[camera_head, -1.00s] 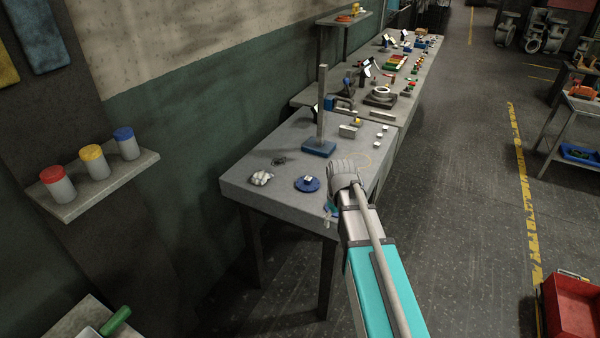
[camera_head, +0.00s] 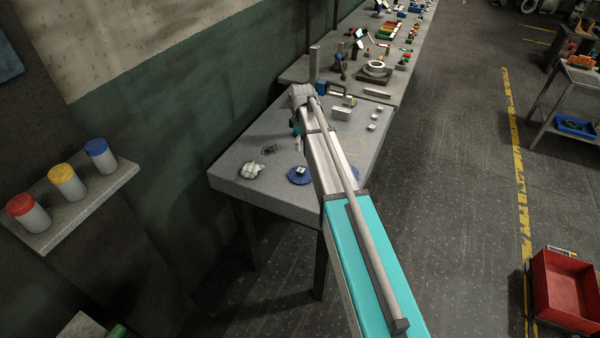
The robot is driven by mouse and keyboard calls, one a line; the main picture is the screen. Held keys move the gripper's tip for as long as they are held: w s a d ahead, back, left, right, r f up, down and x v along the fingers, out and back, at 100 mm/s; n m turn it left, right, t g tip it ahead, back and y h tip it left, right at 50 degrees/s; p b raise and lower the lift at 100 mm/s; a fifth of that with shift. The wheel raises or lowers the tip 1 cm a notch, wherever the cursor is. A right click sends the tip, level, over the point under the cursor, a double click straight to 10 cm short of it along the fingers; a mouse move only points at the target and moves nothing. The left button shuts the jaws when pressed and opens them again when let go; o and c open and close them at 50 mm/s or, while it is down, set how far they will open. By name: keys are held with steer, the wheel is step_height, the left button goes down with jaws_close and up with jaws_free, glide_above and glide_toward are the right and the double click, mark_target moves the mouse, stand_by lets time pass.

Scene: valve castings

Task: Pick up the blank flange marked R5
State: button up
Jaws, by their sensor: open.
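No marking R5 can be read at this size, so I cannot tell which piece is the blank flange. A blue round disc (camera_head: 298,179) with a small white piece on top lies near the front edge of the near grey table (camera_head: 232,178). Several small pale pieces (camera_head: 372,127) lie in a row at the table's right side. My gripper (camera_head: 298,147) hangs over the table, just beyond the blue disc in the picture, open and apparently empty. My arm hides part of the table's middle and right.
A crumpled white cloth (camera_head: 250,170) lies left of the blue disc. A pale block (camera_head: 341,113) and a grey post (camera_head: 315,65) stand farther back. A second bench (camera_head: 297,72) with castings adjoins behind. A red crate (camera_head: 567,290) sits on the floor at right.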

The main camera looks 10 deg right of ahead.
mark_target(301, 169)
steer(key=shift+f, duration=0.1)
step_height(301, 169, down, 8)
steer(key=b, duration=0.8)
steer(key=shift+f+b, duration=0.2)
steer(key=shift+b, duration=0.15)
stand_by(0.4)
steer(key=shift+a+f+b, duration=0.2)
steer(key=shift+f+b, duration=2.4)
jaws_close()
